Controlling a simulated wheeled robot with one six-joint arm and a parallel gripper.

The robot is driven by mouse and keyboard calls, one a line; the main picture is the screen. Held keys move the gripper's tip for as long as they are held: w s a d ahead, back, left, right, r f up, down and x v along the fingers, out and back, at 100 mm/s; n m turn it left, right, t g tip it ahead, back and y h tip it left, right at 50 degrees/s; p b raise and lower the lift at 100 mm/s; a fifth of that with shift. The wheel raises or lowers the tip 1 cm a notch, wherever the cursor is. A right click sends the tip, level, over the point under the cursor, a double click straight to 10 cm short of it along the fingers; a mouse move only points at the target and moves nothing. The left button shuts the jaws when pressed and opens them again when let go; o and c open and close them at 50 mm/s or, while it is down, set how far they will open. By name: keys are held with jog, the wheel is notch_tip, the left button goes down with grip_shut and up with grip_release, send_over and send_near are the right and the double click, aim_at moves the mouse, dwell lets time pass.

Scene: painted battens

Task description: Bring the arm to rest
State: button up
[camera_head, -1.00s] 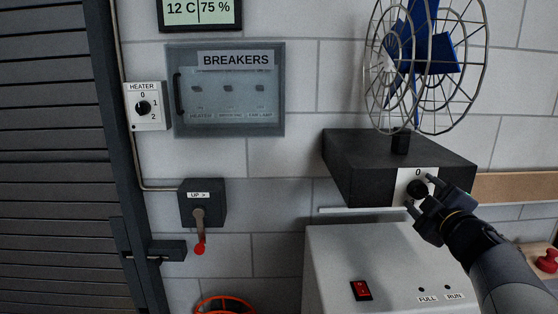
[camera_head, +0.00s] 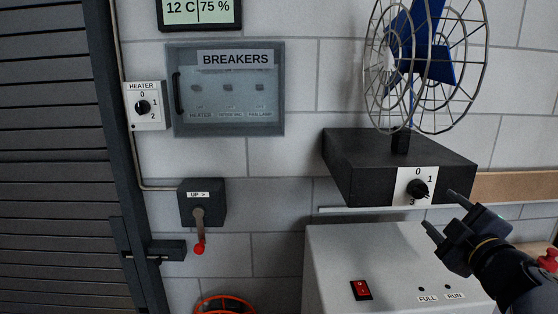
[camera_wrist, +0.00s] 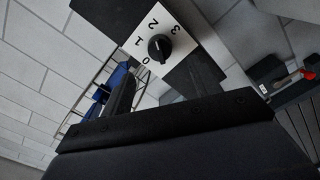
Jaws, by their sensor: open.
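My gripper (camera_head: 443,212) is open and empty in the head view, below and right of the fan's knob (camera_head: 417,188) and apart from it. The knob is black on a white plate marked with numbers, on the front of the dark fan box (camera_head: 365,180). In the wrist view the knob (camera_wrist: 159,48) shows between my gripper's two fingers (camera_wrist: 163,72), with 0, 1, 2 and 3 around it. Its exact setting is hard to read. My arm enters the head view from the lower right.
The caged blue fan (camera_head: 427,65) stands on the box. Below is a grey cabinet (camera_head: 345,255) with a red switch (camera_head: 361,290). A red button (camera_head: 548,260) is partly behind my arm. Left are the breaker box (camera_head: 230,133), heater dial (camera_head: 143,107) and red-tipped lever (camera_head: 199,230).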

aim_at(423, 193)
jog(key=w, duration=0.7)
jog(key=shift+w+a, duration=0.2)
jog(key=shift+w, duration=0.15)
jog(key=shift+w+r+m+p, duration=0.15)
jog(key=shift+w+m+p, duration=0.15)
jog(key=shift+p, duration=0.1)
jog(key=shift+s+m+p, duration=0.2)
jog(key=shift+m+p, duration=0.3)
jog(key=shift+m, duration=0.6)
jog(key=m+p, duration=0.1)
jog(key=m, duration=0.2)
jog(key=m+p, duration=0.3)
jog(key=m, duration=0.2)
jog(key=shift+m, duration=0.4)
jog(key=s, duration=0.8)
jog(key=shift+s+d+b, duration=0.2)
jog(key=shift+s+b, duration=0.05)
jog(key=shift+b, duration=0.05)
